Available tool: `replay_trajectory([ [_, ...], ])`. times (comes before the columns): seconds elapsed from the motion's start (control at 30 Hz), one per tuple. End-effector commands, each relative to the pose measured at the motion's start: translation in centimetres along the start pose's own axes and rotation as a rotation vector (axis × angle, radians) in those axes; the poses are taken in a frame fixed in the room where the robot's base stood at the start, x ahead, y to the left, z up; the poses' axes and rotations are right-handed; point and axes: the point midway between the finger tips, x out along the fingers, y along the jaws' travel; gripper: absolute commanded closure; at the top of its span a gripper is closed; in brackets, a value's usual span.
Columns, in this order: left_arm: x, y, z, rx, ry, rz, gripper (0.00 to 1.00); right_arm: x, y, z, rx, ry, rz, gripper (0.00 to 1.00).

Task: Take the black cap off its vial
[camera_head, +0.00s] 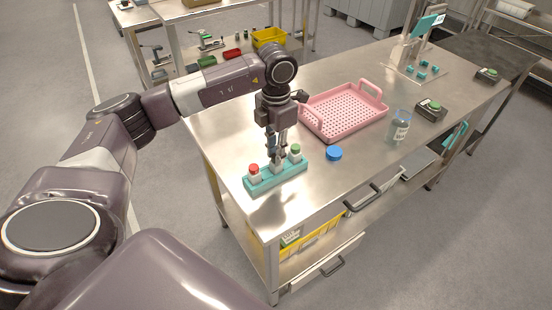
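A teal vial rack (262,186) stands near the front left corner of the steel table. It holds a red-capped vial (254,172) at the left and a green-capped vial (295,154) at the right. A middle vial (277,168) stands upright between them. My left gripper (277,156) points down over the middle vial, with its fingertips at the vial's top. The fingers hide that top, so no black cap can be made out. I cannot tell whether the fingers are closed on it. My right gripper is out of view.
A pink perforated tray (345,112) lies behind the rack. A blue cap (334,154) and a clear labelled bottle (398,127) stand to the right. Black boxes with green buttons (431,110) and a teal-topped stand (428,24) are farther right. The table's front edge is close to the rack.

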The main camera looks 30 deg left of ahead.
Motion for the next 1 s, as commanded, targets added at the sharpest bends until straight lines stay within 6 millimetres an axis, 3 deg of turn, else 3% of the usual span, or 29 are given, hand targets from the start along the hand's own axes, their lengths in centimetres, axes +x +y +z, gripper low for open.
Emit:
replay_trajectory([
  [0.27,0.02,-0.03,0.00,-0.015,0.000,-0.001,1.00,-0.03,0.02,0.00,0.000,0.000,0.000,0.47],
  [0.67,-0.03,-0.09,0.02,-0.430,0.000,-0.002,1.00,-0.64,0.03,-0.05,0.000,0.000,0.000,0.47],
  [1.0,0.02,-0.08,0.02,-0.457,0.000,-0.001,1.00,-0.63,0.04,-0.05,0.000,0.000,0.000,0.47],
])
